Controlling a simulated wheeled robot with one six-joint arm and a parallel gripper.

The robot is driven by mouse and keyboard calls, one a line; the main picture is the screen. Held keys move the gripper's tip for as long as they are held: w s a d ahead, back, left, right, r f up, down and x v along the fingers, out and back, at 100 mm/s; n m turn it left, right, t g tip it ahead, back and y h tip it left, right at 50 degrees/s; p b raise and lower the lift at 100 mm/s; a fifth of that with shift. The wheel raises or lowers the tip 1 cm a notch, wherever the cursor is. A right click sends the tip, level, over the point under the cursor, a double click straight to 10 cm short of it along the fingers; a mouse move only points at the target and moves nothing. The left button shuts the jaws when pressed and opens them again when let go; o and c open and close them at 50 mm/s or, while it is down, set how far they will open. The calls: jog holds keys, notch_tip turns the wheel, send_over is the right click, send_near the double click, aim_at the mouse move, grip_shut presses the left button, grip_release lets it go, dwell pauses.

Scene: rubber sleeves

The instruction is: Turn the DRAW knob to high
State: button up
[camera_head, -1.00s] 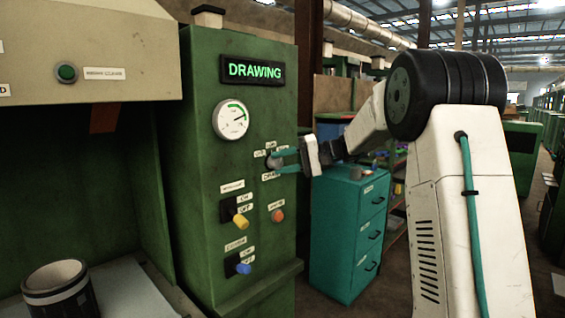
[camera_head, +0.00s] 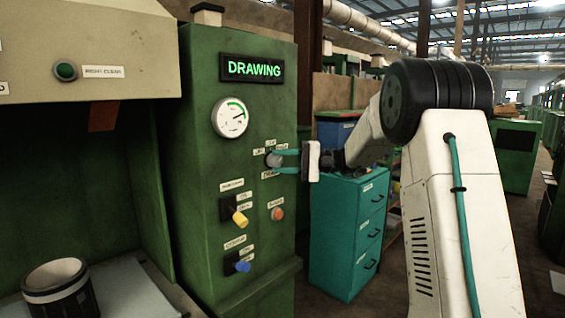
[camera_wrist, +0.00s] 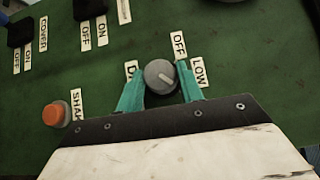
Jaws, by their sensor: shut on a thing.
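The DRAW knob (camera_wrist: 160,76) is a small round grey knob with a pale line on its face. It sits on the green front of the machine below the gauge. My gripper (camera_wrist: 161,70) is shut on it, one teal finger on each side. In the wrist view the labels OFF (camera_wrist: 179,45) and LOW (camera_wrist: 199,72) show to the right of the knob, and the left finger partly covers the DRAW label (camera_wrist: 131,71). The pale line slants to the lower right in that view. In the head view the knob (camera_head: 273,160) is small and partly hidden.
The lit DRAWING sign (camera_head: 253,69) and the round gauge (camera_head: 230,118) are above. A yellow knob (camera_head: 240,219), a blue knob (camera_head: 243,267) and an orange button (camera_head: 277,214) lie below. A teal drawer cabinet (camera_head: 347,235) stands right of the machine.

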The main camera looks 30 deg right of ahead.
jog(key=o, duration=1)
jog(key=shift+d, duration=0.1)
jog(key=v, duration=0.7)
jog(key=shift+s+d, duration=0.15)
jog(key=shift+d, duration=0.1)
